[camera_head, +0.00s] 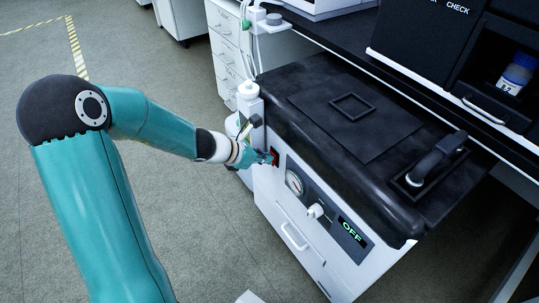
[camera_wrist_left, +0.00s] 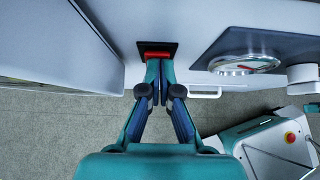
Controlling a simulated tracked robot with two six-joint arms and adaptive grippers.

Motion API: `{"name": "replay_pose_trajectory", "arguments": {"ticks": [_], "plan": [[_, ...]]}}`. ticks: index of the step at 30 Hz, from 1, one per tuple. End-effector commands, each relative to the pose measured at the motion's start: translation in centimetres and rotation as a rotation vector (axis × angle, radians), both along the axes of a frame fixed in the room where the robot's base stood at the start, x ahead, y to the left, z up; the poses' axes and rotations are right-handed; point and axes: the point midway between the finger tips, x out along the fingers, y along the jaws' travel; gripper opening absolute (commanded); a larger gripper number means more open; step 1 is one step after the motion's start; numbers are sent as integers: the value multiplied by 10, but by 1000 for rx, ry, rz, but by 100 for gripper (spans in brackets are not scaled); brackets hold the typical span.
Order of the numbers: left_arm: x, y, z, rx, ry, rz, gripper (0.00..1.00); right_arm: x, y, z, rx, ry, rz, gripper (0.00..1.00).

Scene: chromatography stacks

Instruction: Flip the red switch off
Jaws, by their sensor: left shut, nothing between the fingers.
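The red switch (camera_head: 275,156) sits in a dark frame on the white front panel of the machine (camera_head: 300,233), at the panel's left end. My left gripper (camera_head: 268,158) is at the switch, its fingertips partly covering it. In the left wrist view, the red switch (camera_wrist_left: 157,54) shows as a red bar just beyond the fingertips of my left gripper (camera_wrist_left: 160,65). The fingers are together and empty. They look to be at or against the switch's lower edge; I cannot tell if they touch. A display (camera_head: 351,232) on the panel reads OFF in green. My right gripper is not in view.
A round gauge (camera_head: 294,182) and a white knob (camera_head: 316,211) sit right of the switch. A white post (camera_head: 250,103) stands at the machine's left corner. The black lid (camera_head: 345,120) overhangs the panel. A dark bench is behind; the floor to the left is clear.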

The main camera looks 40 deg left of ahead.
Motion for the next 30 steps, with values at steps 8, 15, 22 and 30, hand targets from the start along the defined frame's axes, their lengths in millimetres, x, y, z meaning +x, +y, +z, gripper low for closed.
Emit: {"name": "replay_pose_trajectory", "arguments": {"ticks": [8,15,22,30], "plan": [[0,-1,4,-3,-6,-1,0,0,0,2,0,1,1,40],[0,0,15,-3,-6,1,0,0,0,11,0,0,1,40],[-1,0,16,-3,-5,1,0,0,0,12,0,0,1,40],[-3,2,16,-2,-5,3,0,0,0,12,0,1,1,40]]}}
